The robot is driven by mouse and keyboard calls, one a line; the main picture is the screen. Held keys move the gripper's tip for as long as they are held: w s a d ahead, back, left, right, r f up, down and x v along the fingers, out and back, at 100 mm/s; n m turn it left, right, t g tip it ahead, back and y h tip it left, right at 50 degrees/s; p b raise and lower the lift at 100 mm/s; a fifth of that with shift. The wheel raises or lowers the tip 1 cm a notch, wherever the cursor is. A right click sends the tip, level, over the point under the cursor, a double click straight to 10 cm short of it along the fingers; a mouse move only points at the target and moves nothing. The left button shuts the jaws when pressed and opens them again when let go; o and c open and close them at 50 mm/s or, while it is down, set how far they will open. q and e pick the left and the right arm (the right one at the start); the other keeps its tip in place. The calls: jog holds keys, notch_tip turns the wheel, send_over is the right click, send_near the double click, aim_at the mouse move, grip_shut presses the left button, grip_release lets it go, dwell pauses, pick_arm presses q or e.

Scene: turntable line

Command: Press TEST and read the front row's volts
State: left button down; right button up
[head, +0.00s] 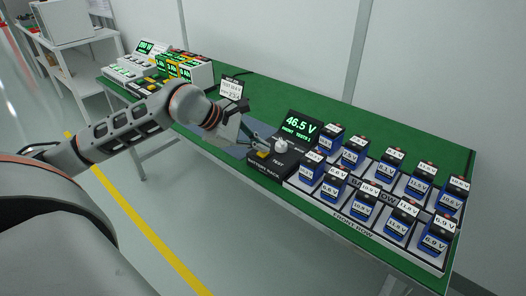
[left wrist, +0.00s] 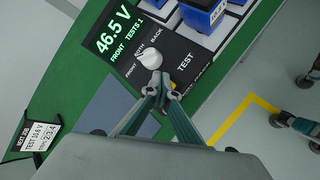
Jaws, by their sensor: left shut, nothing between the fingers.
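The black tester (head: 268,167) stands on the green bench, and its screen (head: 299,127) reads 46.5 V, FRONT, TESTS 1. The screen also shows in the left wrist view (left wrist: 114,30). A white selector knob (left wrist: 150,55) sits between FRONT, BOTH and BACK markings. The yellow TEST button (head: 263,154) is beside the knob, largely hidden by the fingers in the wrist view. My left gripper (left wrist: 165,88) is shut and empty, its tips over the button; contact cannot be told. The front row of blue batteries (head: 365,211) stands in the rack with volt labels.
A back row of batteries (head: 385,171) stands behind the front row. A small card stand (left wrist: 38,137) is left of the tester, near a grey-blue mat (left wrist: 118,105). Several boxes with green displays (head: 180,68) stand at the bench's far left end.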

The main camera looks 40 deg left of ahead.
aim_at(261, 153)
pick_arm(q)
jog(key=shift+r, duration=0.8)
pick_arm(e)
jog(key=shift+w+r, duration=0.25)
jog(key=shift+r, duration=0.25)
